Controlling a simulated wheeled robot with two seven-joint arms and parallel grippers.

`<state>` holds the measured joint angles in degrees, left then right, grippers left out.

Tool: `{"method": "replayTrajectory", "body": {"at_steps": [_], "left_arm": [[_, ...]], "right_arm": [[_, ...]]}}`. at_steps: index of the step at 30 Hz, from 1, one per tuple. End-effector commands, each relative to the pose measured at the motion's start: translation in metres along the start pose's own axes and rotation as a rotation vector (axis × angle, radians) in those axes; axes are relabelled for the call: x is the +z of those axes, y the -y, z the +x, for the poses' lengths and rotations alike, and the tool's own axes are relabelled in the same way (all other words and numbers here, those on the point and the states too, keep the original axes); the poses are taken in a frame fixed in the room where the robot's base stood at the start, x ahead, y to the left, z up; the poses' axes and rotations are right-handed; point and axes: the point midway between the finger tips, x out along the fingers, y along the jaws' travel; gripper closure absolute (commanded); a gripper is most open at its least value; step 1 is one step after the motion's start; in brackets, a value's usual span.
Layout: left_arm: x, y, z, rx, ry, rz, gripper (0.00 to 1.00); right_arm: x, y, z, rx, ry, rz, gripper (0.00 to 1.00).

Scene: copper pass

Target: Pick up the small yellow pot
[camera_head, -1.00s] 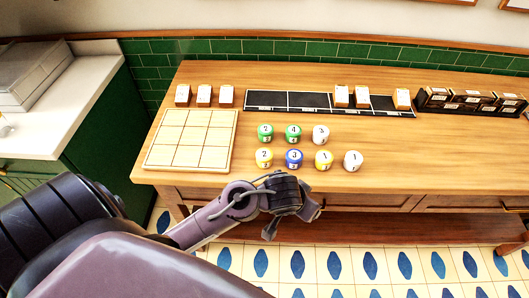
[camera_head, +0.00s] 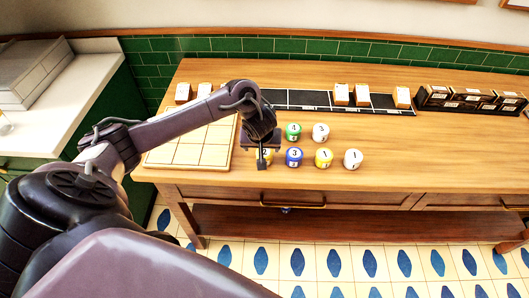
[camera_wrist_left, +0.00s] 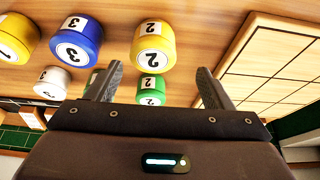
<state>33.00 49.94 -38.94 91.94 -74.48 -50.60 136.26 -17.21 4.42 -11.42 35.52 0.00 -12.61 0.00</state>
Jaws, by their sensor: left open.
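Two yellow-and-white pots stand on the wooden table's front part. One, marked 2 (camera_head: 267,158), is partly hidden behind my left gripper (camera_head: 262,155); the other, marked 1 (camera_head: 323,158), stands farther right. I cannot tell which is smaller. My left gripper is open and empty, over the pot marked 2. In the left wrist view, that pot (camera_wrist_left: 153,47) shows just beyond the spread fingers (camera_wrist_left: 158,76), and the pot marked 1 (camera_wrist_left: 14,38) is cut off at the left edge. My right gripper is not in view.
A blue pot (camera_head: 294,158) stands close beside the yellow 2 pot. A green pot (camera_head: 293,132) and white pots (camera_head: 320,132) (camera_head: 353,159) are near. A green pot (camera_wrist_left: 151,88) shows between the fingers. A pale gridded board (camera_head: 190,150) lies left; a black tray (camera_head: 308,100) lies behind.

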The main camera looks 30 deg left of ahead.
Motion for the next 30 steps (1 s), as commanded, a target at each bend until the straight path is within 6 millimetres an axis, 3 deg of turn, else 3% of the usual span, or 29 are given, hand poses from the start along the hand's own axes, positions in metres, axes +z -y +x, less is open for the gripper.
{"method": "replayTrajectory", "body": {"at_steps": [12, 21, 30], "left_arm": [[0.007, -0.008, 0.051, 0.001, -0.002, -0.001, 0.25], [0.007, -0.009, 0.056, 0.003, -0.002, 0.002, 0.25], [0.008, -0.009, 0.056, 0.003, -0.002, 0.002, 0.63]], "right_arm": [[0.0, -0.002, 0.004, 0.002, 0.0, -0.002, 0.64], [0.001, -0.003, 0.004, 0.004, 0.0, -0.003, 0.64], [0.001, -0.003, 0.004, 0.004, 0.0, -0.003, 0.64]]}}
